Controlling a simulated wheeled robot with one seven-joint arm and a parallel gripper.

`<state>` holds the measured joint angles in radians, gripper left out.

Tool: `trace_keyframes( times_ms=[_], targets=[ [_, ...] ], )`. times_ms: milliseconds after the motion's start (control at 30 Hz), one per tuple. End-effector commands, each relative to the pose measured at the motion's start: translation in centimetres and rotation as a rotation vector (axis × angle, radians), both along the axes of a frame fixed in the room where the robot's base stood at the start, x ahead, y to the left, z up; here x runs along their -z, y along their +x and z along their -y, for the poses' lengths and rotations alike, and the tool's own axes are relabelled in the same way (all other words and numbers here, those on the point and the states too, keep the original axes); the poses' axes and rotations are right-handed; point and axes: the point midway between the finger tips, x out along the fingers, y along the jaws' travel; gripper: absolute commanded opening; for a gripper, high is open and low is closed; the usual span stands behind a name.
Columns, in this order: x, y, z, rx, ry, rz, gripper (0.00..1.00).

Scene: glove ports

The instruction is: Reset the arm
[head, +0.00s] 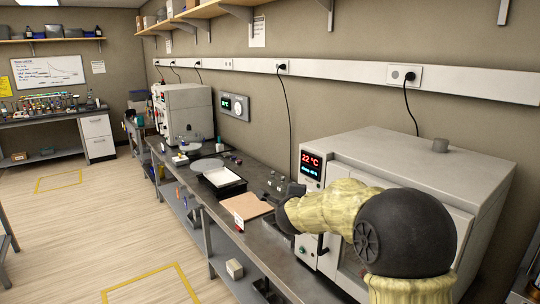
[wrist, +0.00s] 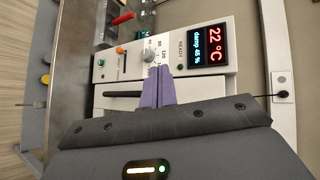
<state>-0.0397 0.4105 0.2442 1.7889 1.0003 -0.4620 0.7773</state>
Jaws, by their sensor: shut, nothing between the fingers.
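My gripper (head: 272,190) is at the end of my sleeved arm, above the steel bench and in front of the grey oven (head: 420,165). In the wrist view my gripper (wrist: 158,70) shows two purple fingers pressed together, with nothing between them. The fingers point toward the oven's control panel (wrist: 120,63), which has knobs and a red and blue display. I cannot tell the gap between fingertips and panel. A black handle (wrist: 122,94) lies to the left of the fingers in the wrist view. My arm hides part of the oven's front.
A brown board (head: 246,206) and a white-and-black tray (head: 222,178) are on the bench (head: 215,205) near my gripper. A white instrument (head: 186,110) stands farther back. A wall shelf (head: 205,10) runs above. The wooden floor (head: 85,235) to the left is open.

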Motion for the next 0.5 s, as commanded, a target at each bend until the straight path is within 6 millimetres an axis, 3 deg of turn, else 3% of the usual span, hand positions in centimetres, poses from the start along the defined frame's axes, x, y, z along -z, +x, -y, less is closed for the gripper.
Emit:
trace_keyframes(
  times_ms=[200, 500],
  targets=[
    [5.6, -9.3, 0.9, -0.454, -0.506, -0.259, 0.0],
    [13.5, -25.6, 5.1, -1.052, -0.963, -0.621, 0.0]
  ],
)
